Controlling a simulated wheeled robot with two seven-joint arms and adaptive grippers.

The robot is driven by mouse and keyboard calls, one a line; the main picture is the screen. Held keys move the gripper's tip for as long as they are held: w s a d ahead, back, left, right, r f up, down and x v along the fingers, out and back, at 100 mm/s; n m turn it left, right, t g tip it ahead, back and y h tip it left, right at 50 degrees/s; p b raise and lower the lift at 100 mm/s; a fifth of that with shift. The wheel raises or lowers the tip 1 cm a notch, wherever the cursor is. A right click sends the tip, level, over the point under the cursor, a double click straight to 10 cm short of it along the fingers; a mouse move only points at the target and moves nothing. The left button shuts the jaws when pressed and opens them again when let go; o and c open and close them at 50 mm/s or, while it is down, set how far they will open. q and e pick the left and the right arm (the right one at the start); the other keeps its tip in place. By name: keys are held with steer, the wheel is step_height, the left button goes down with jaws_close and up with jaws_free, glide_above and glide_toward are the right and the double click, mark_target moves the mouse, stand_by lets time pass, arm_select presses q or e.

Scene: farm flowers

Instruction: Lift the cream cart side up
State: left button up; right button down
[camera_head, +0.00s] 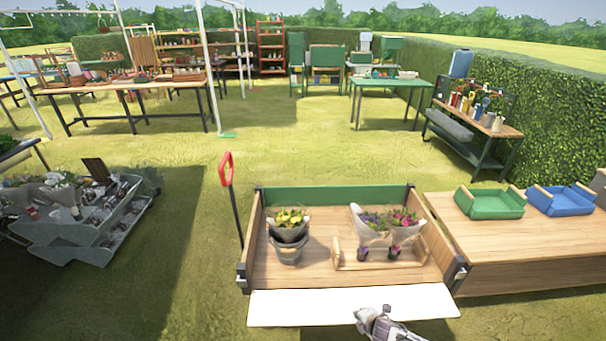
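The cream cart side (290,307) is the long near panel of the cart. It is folded down and outward, with its pale face turned up. The wooden cart bed (320,272) lies behind it, with wooden left and right walls and a green far wall (335,195) standing up. My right gripper (367,315) is at the bottom of the picture, at the near edge of the cream side, right of its middle. It overlaps that edge; I cannot tell whether it touches. Its finger opening is too small to make out. My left gripper is not in view.
A bucket of yellow flowers (288,250) and a wooden carrier (350,258) with wrapped bouquets (405,222) stand in the cart. A red-handled tool (227,172) stands beyond its left wall. A wooden table (520,245) with green and blue trays adjoins on the right.

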steer(key=w+d+f+m, duration=0.1)
steer(key=d+m, duration=0.2)
steer(key=w+d+f+m, duration=0.1)
steer(key=d+m, duration=0.2)
steer(key=m, duration=0.1)
steer(key=w+d+m+h, duration=0.1)
steer(key=d+m, duration=0.2)
steer(key=shift+w+d+f+m, duration=0.15)
steer(key=shift+d+f+m, duration=0.1)
steer(key=shift+f+m, duration=0.15)
steer(key=s+d+f+m+g, duration=0.1)
steer(key=s+f+m, duration=0.2)
steer(key=s+f, duration=0.5)
steer(key=s+f+m+g, duration=0.2)
steer(key=s+f, duration=0.2)
steer(key=s, duration=0.7)
steer(key=s+d+f+m+g, duration=0.1)
steer(key=s+f+m, duration=0.2)
steer(key=s+f, duration=0.55)
steer(key=s+a+f+g, duration=0.1)
steer(key=s+a, duration=0.2)
steer(key=s, duration=0.9)
steer(key=s+a+f+m+g, duration=0.1)
steer(key=s+a, duration=0.3)
steer(key=s, duration=0.8)
steer(key=shift+s+f+m+g, duration=0.25)
steer(key=shift+s+m+g, duration=0.1)
steer(key=shift+g, duration=0.15)
steer(key=c, duration=2.2)
jaws_free()
